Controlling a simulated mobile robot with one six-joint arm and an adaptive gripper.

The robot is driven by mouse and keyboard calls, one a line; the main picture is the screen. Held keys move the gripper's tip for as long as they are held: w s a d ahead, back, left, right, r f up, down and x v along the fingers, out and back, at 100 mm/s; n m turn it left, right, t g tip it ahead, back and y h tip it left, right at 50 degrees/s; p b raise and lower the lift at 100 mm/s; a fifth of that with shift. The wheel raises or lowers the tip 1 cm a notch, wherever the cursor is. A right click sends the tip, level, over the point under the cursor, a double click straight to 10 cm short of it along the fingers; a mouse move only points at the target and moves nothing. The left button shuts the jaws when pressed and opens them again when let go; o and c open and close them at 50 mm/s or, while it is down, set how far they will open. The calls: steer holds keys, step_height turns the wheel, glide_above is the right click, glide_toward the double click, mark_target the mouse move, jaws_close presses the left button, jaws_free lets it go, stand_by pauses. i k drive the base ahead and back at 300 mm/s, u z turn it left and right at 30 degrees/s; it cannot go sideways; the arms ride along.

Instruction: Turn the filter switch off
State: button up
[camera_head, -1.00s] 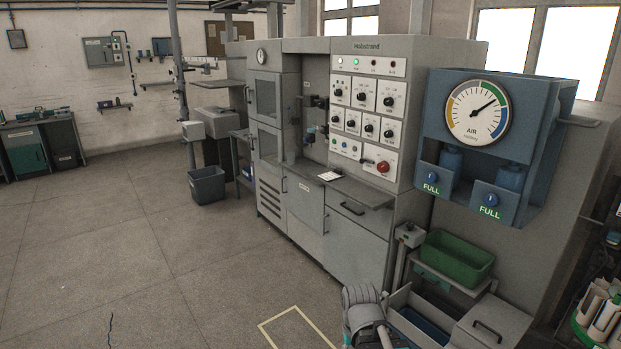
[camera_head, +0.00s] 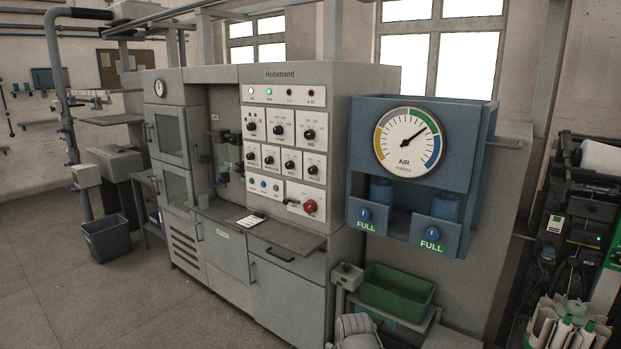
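The machine's white control panel (camera_head: 284,150) is in the middle of the head view. It carries two rows of black rotary knobs, among them an upper right knob (camera_head: 309,134) and a lower right knob (camera_head: 312,170). The small labels are too blurred to tell which one is the filter switch, or its setting. Below the knobs are small coloured buttons (camera_head: 263,184), a black lever handle (camera_head: 291,201) and a red round knob (camera_head: 310,206). My gripper is not in view; a grey ribbed part, probably of my arm, shows at the bottom edge, well away from the panel.
A blue box with an AIR gauge (camera_head: 408,141) juts out right of the panel. A green bin (camera_head: 397,290) stands below it. A grey shelf (camera_head: 289,236) sticks out under the panel. A cluttered rack (camera_head: 580,200) stands far right. Floor (camera_head: 120,300) is clear at front left.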

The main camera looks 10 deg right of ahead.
mark_target(313, 169)
steer(key=u, duration=0.05)
steer(key=k, duration=1.3)
steer(key=u, duration=0.55)
steer(key=i, duration=1.95)
steer(key=z, duration=0.35)
